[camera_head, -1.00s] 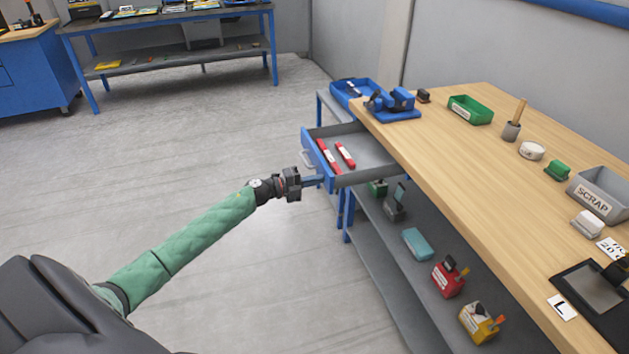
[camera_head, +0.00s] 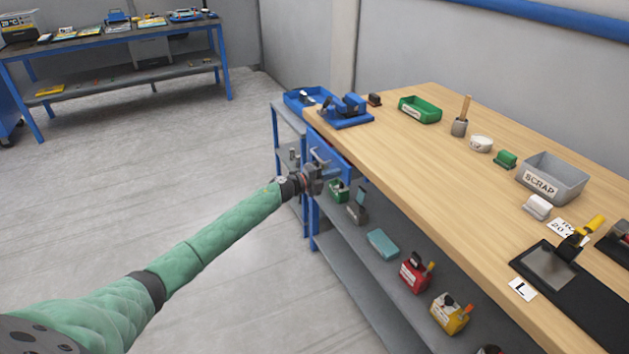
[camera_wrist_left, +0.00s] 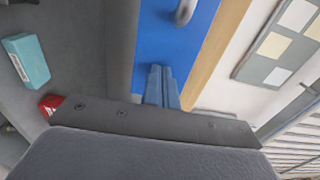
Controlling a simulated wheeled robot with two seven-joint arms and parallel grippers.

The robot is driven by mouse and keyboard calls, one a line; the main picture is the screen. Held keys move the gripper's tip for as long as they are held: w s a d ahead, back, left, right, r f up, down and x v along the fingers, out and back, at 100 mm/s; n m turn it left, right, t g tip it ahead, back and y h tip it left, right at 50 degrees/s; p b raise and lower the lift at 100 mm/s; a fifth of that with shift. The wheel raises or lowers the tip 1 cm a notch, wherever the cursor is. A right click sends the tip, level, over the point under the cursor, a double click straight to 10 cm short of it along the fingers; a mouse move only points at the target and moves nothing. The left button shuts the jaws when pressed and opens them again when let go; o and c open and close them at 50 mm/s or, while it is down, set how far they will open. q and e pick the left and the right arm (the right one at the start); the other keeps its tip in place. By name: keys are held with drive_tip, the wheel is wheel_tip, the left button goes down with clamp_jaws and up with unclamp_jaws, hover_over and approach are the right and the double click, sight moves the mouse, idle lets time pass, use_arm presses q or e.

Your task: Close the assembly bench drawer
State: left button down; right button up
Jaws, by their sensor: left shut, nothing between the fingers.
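The assembly bench drawer (camera_head: 330,158) shows its blue front at the near left end of the wooden bench (camera_head: 440,160). The front sits in close under the bench top, and no drawer interior shows. My left gripper (camera_head: 317,178) is shut with nothing in it, and its fingertips are at the drawer front. In the left wrist view, the two blue fingers (camera_wrist_left: 162,88) lie together against the blue drawer front (camera_wrist_left: 170,45), with part of the grey handle (camera_wrist_left: 185,12) above them. My right gripper is not in view.
On the bench top are a blue vise (camera_head: 346,110), a green bin (camera_head: 419,109) and a grey SCRAP bin (camera_head: 553,178). The lower shelf (camera_head: 350,270) holds a teal box (camera_head: 382,243) and red and yellow containers. The floor to the left is clear.

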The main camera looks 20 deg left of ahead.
sight(344, 168)
use_arm(q)
drive_tip(key=x, duration=0.4)
drive_tip(key=shift+w, duration=0.15)
drive_tip(key=shift+d+r, duration=0.1)
drive_tip(key=shift+r, duration=0.05)
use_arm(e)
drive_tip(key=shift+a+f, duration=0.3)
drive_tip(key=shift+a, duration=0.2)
use_arm(q)
drive_tip(key=shift+w+r, duration=0.1)
drive_tip(key=shift+r, duration=0.05)
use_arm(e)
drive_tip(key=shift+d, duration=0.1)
